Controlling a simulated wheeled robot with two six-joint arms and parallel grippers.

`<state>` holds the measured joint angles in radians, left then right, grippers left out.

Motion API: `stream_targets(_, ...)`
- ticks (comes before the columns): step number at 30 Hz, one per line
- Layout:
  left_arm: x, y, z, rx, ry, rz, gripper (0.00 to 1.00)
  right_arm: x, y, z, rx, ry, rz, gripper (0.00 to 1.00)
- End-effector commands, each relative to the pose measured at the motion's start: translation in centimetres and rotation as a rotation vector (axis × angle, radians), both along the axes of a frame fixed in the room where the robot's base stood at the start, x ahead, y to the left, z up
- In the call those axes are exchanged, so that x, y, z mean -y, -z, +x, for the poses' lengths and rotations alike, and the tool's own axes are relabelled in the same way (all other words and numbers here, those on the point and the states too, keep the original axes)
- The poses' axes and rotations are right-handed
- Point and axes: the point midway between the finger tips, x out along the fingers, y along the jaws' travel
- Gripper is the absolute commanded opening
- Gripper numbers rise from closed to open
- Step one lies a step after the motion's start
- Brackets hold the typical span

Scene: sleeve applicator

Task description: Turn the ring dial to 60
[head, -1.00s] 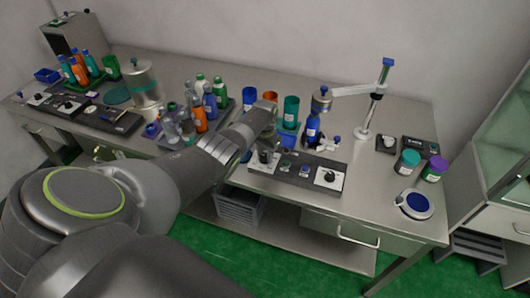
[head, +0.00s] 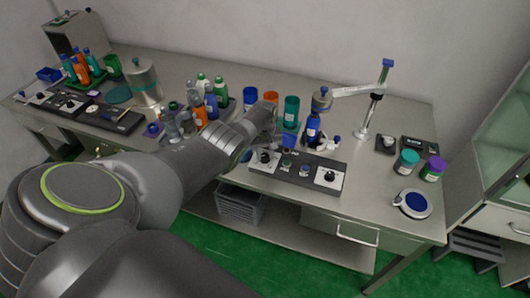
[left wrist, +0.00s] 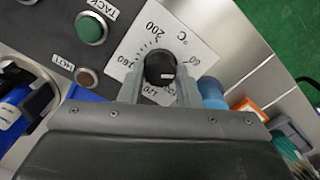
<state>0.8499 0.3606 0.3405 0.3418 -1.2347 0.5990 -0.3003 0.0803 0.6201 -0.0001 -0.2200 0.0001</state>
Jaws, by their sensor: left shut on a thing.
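The dial is a black round knob (left wrist: 160,66) on a white plate (left wrist: 190,48) with a °C scale in the left wrist view. The numbers 200, 60 and 120 show around it, and the fingers cover part of the scale. A small white mark sits on the knob's near side; I cannot tell the exact setting. My left gripper (left wrist: 160,88) has one finger on each side of the knob and is shut on it. In the head view the same dial (head: 264,157) is at the left end of the control panel (head: 298,172), with my left gripper (head: 266,149) at it. My right gripper is not in view.
A second dial (head: 328,177) is at the panel's right end. A green button (left wrist: 91,28) and a reddish lamp (left wrist: 86,77) lie beside the gripped dial. Orange (head: 270,97) and teal (head: 291,110) cylinders and a blue bottle (head: 313,128) stand behind.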

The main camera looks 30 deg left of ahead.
Motion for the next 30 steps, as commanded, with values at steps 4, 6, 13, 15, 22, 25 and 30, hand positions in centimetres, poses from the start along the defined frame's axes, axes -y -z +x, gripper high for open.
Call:
stream_targets(4, -0.05, -0.17, 0.09, 0.002, -0.095, 0.001, 0.07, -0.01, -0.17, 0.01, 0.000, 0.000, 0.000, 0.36)
stream_targets(6, -0.06, -0.16, 0.08, 0.002, -0.131, 0.001, 0.07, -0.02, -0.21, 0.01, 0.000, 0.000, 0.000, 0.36)
stream_targets(13, -0.07, -0.15, 0.11, 0.004, -0.209, 0.002, 0.07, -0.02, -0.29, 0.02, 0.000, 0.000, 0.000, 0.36)
stream_targets(15, -0.07, -0.15, 0.10, 0.004, -0.220, 0.002, 0.07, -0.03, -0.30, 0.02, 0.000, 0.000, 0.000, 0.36)
stream_targets(22, -0.07, -0.14, 0.10, 0.005, -0.235, 0.001, 0.07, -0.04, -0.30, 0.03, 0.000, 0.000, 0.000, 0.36)
stream_targets(25, -0.07, -0.14, 0.10, 0.004, -0.235, 0.000, 0.07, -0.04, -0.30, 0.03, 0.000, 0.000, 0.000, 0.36)
stream_targets(30, -0.07, -0.14, 0.10, 0.004, -0.235, 0.000, 0.31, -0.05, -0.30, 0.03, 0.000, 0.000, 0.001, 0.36)
